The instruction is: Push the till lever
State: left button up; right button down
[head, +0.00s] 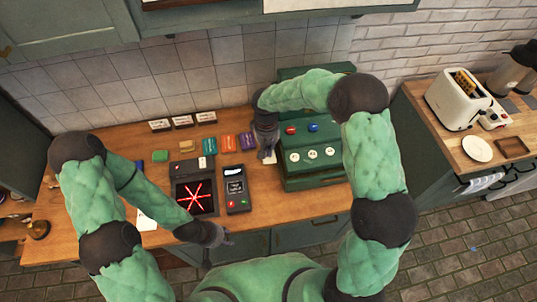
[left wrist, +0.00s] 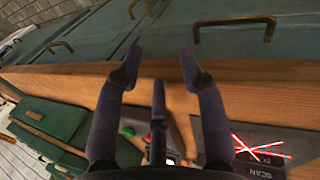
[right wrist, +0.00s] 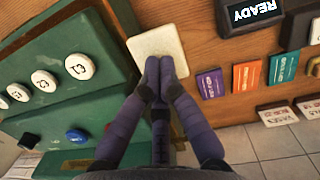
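The green till (head: 310,150) stands on the right part of the counter. It has a red button (head: 291,129), a blue button (head: 313,127) and white round keys (head: 312,154). I cannot make out a lever; my right arm covers part of the till. My right gripper (head: 266,150) is beside the till's left side, fingertips together, with nothing visible between them. In the right wrist view the fingertips (right wrist: 160,70) are over the near end of a white pad (right wrist: 155,42), the till (right wrist: 60,75) on the left. My left gripper (left wrist: 162,58) is open and empty near the counter's front edge.
A scanner (head: 194,190) with red beams and a card terminal (head: 236,188) reading READY lie left of the till. Several coloured boxes (head: 210,144) and small cards (head: 183,121) stand behind them. A toaster (head: 457,98) is on the separate right counter.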

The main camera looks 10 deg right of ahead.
jog(key=shift+f+b, duration=0.3)
jog(key=shift+f, duration=0.4)
jog(key=shift+s+d+f+b, duration=0.1)
jog(key=shift+s+f+b, duration=0.05)
jog(key=shift+f+b, duration=0.15)
jog(key=shift+d, duration=0.15)
jog(key=shift+w+f, duration=0.1)
jog(key=shift+w, duration=0.2)
jog(key=shift+w+a+r, duration=0.2)
jog(key=shift+w+r, duration=0.1)
jog(key=shift+w, duration=0.4)
jog(key=shift+w+a+r, duration=0.15)
jog(key=shift+w+r, duration=0.1)
jog(key=shift+w, duration=0.45)
pick_arm(q)
jog(key=shift+s+d+f, duration=0.15)
jog(key=shift+s+f, duration=0.05)
jog(key=shift+f, duration=0.6)
jog(key=shift+s, duration=0.15)
pick_arm(e)
jog(key=shift+r, duration=0.1)
jog(key=shift+w+d+r, duration=0.1)
jog(key=shift+w+r, duration=0.1)
jog(key=shift+r, duration=1.75)
jog(key=shift+w+r, duration=0.2)
jog(key=shift+r, duration=1.75)
